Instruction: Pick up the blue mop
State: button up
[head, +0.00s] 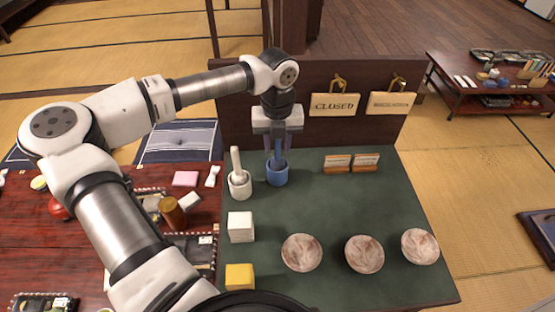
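No plain mop shows. A blue cup (277,178) with a blue handle (278,150) standing up in it, like a small mop in a bucket or a pestle in a mortar, is on the dark green table top (330,210). My gripper (278,147) points down over it from the back of the table. Its fingers come down on either side of the blue handle. I cannot tell whether they touch it. The handle's upper end is partly hidden by the gripper. A similar white cup (240,186) with a white handle stands close on the left.
A dark board with a CLOSED sign (335,104) and a second sign (391,104) rises behind the table. Small wooden plaques (351,162), three round mottled pieces (302,252), a white cube (241,228) and a yellow cube (239,277) are on the table. The table's middle is clear.

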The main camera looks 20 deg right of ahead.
grip_shut()
jog(key=shift+r, duration=0.1)
